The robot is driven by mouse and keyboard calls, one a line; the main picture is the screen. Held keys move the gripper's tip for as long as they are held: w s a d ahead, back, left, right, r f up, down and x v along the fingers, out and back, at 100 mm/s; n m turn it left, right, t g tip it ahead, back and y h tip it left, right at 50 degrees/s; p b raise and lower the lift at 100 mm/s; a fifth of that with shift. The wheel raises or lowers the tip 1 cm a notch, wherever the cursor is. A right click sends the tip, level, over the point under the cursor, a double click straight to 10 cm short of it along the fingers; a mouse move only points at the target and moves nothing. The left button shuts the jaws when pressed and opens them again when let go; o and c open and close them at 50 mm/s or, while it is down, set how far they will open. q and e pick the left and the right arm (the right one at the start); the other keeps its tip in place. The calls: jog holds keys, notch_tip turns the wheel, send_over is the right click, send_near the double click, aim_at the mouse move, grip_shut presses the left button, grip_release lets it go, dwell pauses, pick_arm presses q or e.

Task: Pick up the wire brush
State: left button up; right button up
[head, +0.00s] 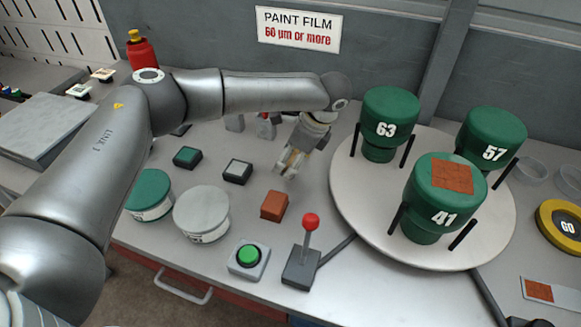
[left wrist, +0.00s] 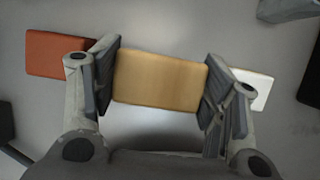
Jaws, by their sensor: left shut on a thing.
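My left gripper (head: 291,163) is over the bench, left of the round turntable. In the left wrist view its two fingers (left wrist: 158,82) are shut on a tan, wood-coloured block (left wrist: 160,80), which appears to be the wire brush's body. The block lies flat across between the finger pads, touching both. No bristles show; its underside is hidden. In the head view only a small tan part of it shows between the fingers. I cannot tell whether it touches the bench. My right gripper is in neither view.
An orange-brown block (head: 274,206) lies in front of the gripper. A red-knobbed lever (head: 310,222) and a green button (head: 249,256) stand near the front edge. The turntable (head: 347,195) carries green cylinders 63 (head: 390,115), 57 (head: 480,135) and 41 (head: 425,185). Round tins stand left.

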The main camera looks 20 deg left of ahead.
pick_arm(q)
jog(key=s+r+b, duration=0.1)
jog(key=s+r, duration=0.8)
jog(key=s, duration=0.5)
jog(key=shift+d+r, duration=0.15)
jog(key=shift+r, duration=0.05)
jog(key=shift+w, duration=0.1)
